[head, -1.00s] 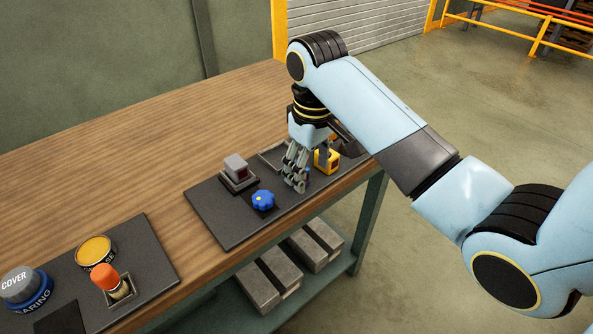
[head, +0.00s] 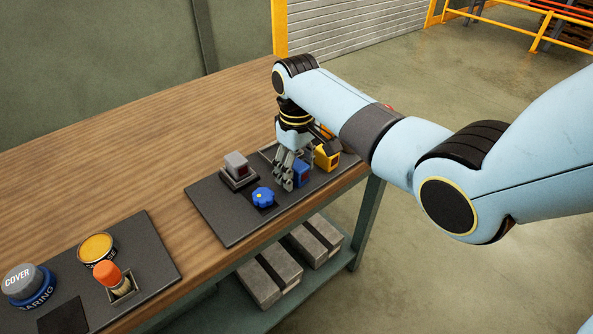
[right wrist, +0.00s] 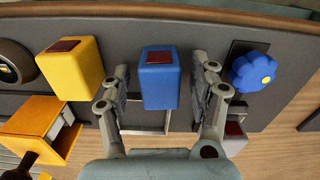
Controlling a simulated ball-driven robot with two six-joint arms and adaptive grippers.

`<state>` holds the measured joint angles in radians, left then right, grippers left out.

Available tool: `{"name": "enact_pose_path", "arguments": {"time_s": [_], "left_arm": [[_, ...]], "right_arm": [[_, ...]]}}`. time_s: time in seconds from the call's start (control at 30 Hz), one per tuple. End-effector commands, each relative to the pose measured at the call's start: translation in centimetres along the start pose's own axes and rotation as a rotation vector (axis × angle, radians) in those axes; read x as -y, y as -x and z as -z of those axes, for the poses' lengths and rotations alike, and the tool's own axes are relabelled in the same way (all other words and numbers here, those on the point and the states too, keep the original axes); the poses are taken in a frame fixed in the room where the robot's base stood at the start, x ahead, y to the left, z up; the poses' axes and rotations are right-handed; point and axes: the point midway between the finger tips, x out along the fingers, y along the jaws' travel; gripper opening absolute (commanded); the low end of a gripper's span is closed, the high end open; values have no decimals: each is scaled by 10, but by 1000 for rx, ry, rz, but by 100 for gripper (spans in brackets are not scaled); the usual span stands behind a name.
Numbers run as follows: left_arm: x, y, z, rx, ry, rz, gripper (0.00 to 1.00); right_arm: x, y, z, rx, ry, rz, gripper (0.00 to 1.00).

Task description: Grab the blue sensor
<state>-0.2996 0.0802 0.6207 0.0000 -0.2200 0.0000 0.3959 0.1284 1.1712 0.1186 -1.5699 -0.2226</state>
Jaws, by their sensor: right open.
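The blue sensor (head: 302,173) is a small block with a dark red window, on the dark mat at the bench's front edge. In the head view it is partly hidden behind the fingers of my right gripper (head: 286,184). In the right wrist view the blue sensor (right wrist: 158,85) shows between the two open fingers, with a gap on each side. It is not gripped, and I cannot tell how far down its sides the fingertips reach. My left gripper is not in view.
A yellow sensor (head: 327,158) stands to the right of the blue one. A blue knob (head: 263,197) and a grey sensor (head: 237,166) are to its left. Another mat at lower left holds a grey cover (head: 22,281) and an orange-topped part (head: 107,273). The bench behind is bare.

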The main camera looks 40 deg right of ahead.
Motion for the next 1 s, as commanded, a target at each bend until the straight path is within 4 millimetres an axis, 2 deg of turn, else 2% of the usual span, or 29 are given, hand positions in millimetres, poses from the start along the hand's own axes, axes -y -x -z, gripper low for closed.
{"name": "enact_pose_path", "arguments": {"time_s": [0.27, 0.37, 0.73, 1.0], "left_arm": [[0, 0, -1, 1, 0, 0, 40], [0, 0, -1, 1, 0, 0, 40], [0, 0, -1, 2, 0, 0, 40], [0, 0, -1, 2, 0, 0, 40]], "right_arm": [[0, -6, 0, -2, 0, -1, 62], [0, -6, 0, -2, 0, -1, 51], [0, -6, 0, -2, 0, -1, 3], [0, -4, 1, -3, 0, -1, 2]]}}
